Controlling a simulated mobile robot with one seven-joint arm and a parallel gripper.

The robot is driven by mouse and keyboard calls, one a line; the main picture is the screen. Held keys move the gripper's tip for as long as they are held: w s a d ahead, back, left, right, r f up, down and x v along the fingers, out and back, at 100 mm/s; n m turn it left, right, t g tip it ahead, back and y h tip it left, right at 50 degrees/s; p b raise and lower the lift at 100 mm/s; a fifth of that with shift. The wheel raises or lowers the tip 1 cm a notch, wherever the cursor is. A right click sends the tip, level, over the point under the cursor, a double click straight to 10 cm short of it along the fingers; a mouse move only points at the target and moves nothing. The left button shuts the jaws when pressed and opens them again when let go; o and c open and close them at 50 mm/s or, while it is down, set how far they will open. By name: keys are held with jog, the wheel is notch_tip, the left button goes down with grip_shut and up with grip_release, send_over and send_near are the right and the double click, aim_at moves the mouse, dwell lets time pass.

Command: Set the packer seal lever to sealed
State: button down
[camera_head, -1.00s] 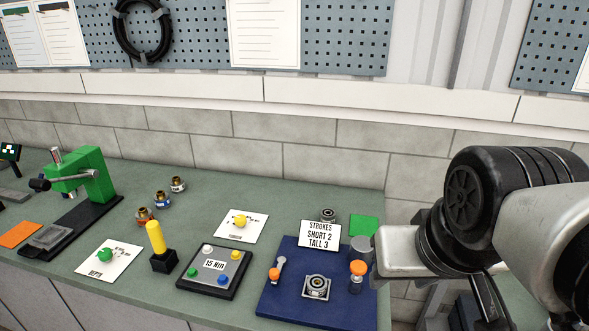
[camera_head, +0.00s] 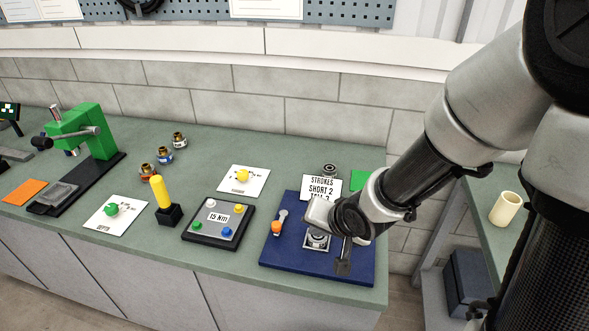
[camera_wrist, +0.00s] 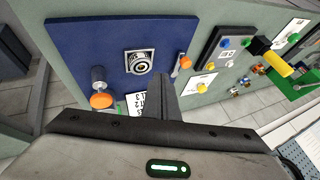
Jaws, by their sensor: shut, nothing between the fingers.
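A small grey lever with an orange knob (camera_head: 277,228) is on the left part of the blue plate (camera_head: 285,262). I take it for the packer seal lever; no label on it is legible. Its knob points toward the bench front. The lever also shows in the wrist view (camera_wrist: 184,63). My gripper (camera_head: 343,267) is shut and empty, pointing down over the plate, to the right of the lever and apart from it. In the wrist view its fingers (camera_wrist: 163,80) hide part of the plate. A round metal fitting (camera_head: 317,240) in the plate's middle is partly behind my gripper.
An orange-topped plunger (camera_wrist: 101,101) stands on the plate, hidden by my arm in the head view. A strokes sign (camera_head: 321,187) stands behind. A 15 Nm button box (camera_head: 217,219) and a yellow-handled tool (camera_head: 160,191) lie left. Free bench shows between the box and the plate.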

jog(key=shift+a, duration=0.3)
jog(key=shift+f, duration=0.15)
jog(key=b+x, duration=0.7)
jog(key=x, duration=0.3)
jog(key=shift+a+f, duration=0.25)
jog(key=a, duration=0.2)
jog(key=w+a+b, duration=0.1)
jog(key=shift+w+r, duration=0.1)
jog(key=shift+r, duration=0.25)
jog(key=shift+w+a, duration=0.15)
jog(key=shift+a, duration=0.1)
